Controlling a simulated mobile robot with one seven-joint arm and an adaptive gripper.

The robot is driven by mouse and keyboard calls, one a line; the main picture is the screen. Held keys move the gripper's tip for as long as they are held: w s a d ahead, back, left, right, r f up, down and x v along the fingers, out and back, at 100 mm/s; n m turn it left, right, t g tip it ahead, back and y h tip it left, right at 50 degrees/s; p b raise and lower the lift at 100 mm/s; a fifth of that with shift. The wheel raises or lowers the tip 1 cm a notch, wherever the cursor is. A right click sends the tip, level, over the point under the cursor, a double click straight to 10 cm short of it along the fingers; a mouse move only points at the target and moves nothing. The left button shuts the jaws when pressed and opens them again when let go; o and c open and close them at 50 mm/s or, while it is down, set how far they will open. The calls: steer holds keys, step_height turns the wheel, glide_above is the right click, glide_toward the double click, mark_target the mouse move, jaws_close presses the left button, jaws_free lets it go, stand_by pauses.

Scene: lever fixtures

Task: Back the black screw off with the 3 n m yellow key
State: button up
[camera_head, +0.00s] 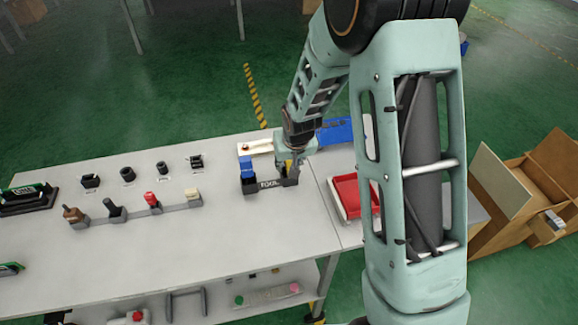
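A dark tool holder marked TOOL (268,185) stands on the grey table. A blue-handled tool (247,166) is upright in its left end. A small yellow part (289,165), perhaps the yellow key, shows at the holder's right side, right at my gripper (290,159). My gripper points down over this right part of the holder. The fingers are small and partly hidden, so I cannot tell whether they are closed on the yellow part. Several small black fixtures (127,174) stand in a row at the table's left; I cannot tell which, if any, is the black screw.
A strip with brown, black, red and cream knobs (153,201) lies left of the holder. A red tray (346,194) is to its right. A pale board (256,147) and a blue item (335,131) lie behind. The table between the strip and holder is clear.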

jaws_close()
